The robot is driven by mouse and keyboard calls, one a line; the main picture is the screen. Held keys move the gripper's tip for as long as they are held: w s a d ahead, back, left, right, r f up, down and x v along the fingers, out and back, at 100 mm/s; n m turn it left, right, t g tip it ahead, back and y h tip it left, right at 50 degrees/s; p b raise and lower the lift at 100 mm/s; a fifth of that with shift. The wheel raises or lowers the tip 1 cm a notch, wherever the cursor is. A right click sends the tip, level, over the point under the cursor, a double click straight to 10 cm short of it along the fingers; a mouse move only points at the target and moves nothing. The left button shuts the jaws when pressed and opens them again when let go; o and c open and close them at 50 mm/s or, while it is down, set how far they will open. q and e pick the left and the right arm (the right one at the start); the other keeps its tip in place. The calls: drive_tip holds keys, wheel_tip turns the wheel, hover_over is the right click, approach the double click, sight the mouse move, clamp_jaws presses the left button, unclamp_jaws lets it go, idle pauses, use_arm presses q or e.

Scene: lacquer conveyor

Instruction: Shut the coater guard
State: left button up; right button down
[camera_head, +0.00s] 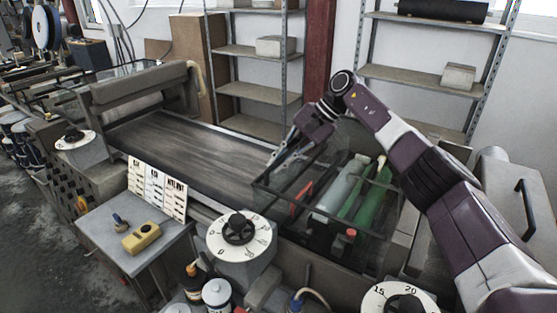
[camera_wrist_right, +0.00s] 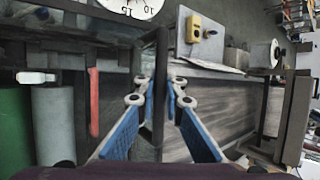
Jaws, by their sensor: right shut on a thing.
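The coater guard (camera_head: 262,187), a clear cover with a dark frame, stands over the rollers at the right end of the belt. How far it is open is hard to tell. My right gripper (camera_head: 277,160) reaches down to the guard's far left side. In the right wrist view, the blue-padded fingers of my right gripper (camera_wrist_right: 160,105) are shut on a dark bar of the guard (camera_wrist_right: 161,70). A grey roller (camera_head: 341,187) and a green roller (camera_head: 372,198) show through the clear panels. My left gripper is out of view.
The dark belt (camera_head: 190,150) runs left of the guard. A white dial (camera_head: 240,237) sits at its front left. Metal shelves (camera_head: 262,93) stand behind.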

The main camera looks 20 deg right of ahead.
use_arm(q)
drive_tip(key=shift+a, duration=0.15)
use_arm(e)
drive_tip(key=shift+s+f, duration=0.25)
drive_tip(key=shift+f, duration=0.45)
drive_tip(key=c, duration=2)
unclamp_jaws()
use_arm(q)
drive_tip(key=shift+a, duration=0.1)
use_arm(e)
drive_tip(key=shift+w+r, duration=0.1)
drive_tip(key=shift+w, duration=0.1)
drive_tip(key=shift+r, duration=0.1)
drive_tip(key=v, duration=1.2)
